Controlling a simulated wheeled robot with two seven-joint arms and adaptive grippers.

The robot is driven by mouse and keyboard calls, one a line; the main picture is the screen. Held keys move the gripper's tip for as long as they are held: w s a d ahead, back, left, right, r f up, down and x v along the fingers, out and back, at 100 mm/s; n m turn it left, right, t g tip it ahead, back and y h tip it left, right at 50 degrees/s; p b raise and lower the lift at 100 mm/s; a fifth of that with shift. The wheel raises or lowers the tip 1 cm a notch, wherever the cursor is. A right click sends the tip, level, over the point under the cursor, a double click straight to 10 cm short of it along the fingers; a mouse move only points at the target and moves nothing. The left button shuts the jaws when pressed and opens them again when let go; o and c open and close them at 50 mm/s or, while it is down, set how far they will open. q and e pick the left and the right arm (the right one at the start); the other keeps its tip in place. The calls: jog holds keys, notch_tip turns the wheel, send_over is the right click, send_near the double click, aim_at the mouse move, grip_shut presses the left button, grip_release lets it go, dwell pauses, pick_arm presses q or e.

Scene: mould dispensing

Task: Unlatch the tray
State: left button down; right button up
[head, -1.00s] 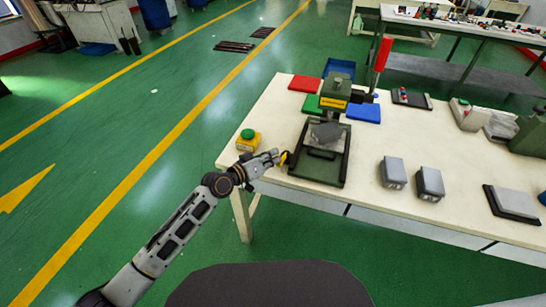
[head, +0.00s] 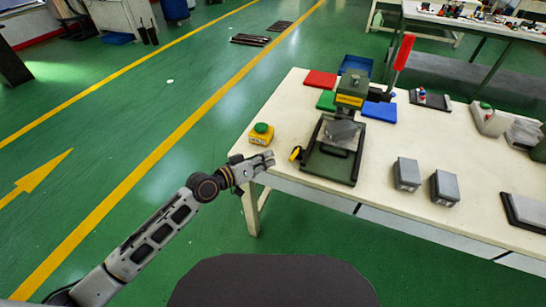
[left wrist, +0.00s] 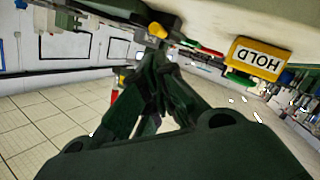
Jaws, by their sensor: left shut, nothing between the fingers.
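The dark green press (head: 352,88) stands at the table's left part, with a dark-framed tray (head: 326,168) at its front. A grey block (head: 341,132) sits at the tray's rear. A small yellow latch knob (head: 296,153) is at the tray's left edge; it also shows in the left wrist view (left wrist: 157,31). My left gripper (head: 270,159) is shut and empty, left of the knob with a gap between them. In the left wrist view its fingers (left wrist: 160,68) meet just below the knob. My right gripper is not in view.
A yellow box with a green button (head: 261,134) stands close behind my left gripper; in the left wrist view it reads HOLD (left wrist: 262,58). Red (head: 320,79) and blue (head: 379,111) bins flank the press. Two grey blocks (head: 406,174) (head: 445,188) stand to the right.

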pick_arm(q)
jog(key=shift+v, duration=1.9)
jog(key=shift+d, duration=0.1)
